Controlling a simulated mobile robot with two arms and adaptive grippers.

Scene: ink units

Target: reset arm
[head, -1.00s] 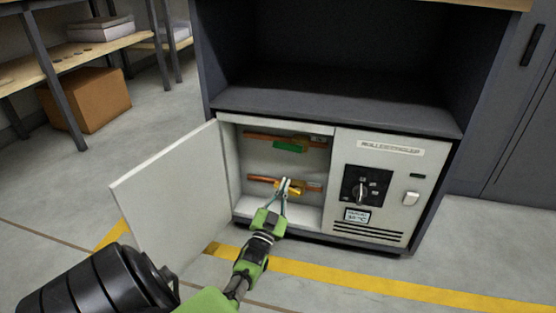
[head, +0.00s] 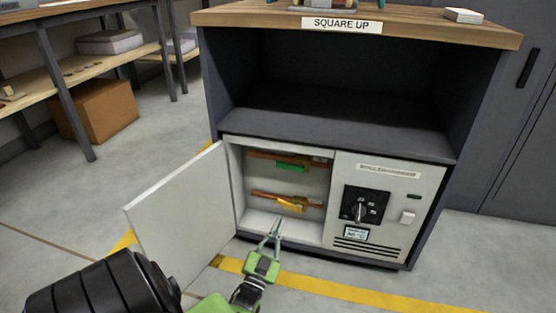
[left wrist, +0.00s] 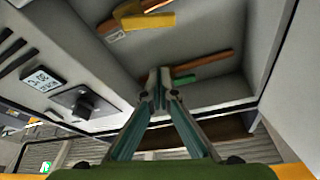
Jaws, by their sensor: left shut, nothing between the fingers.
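My left gripper (head: 276,224) is shut and empty, just in front of the lower part of the open compartment (head: 262,222) in the head view. Its closed fingers (left wrist: 158,78) also show in the left wrist view. Inside the compartment are two copper-coloured bars. The upper one carries a green piece (head: 291,168). The lower one carries a yellow piece (head: 291,204), which also shows in the left wrist view (left wrist: 148,22). The fingers are apart from the yellow piece. My right gripper is not in view.
The white door (head: 185,205) stands open to the left of the compartment. A wooden top (head: 420,28) with a "SQUARE UP" sign is above. A cardboard box (head: 95,110) sits under the left shelf.

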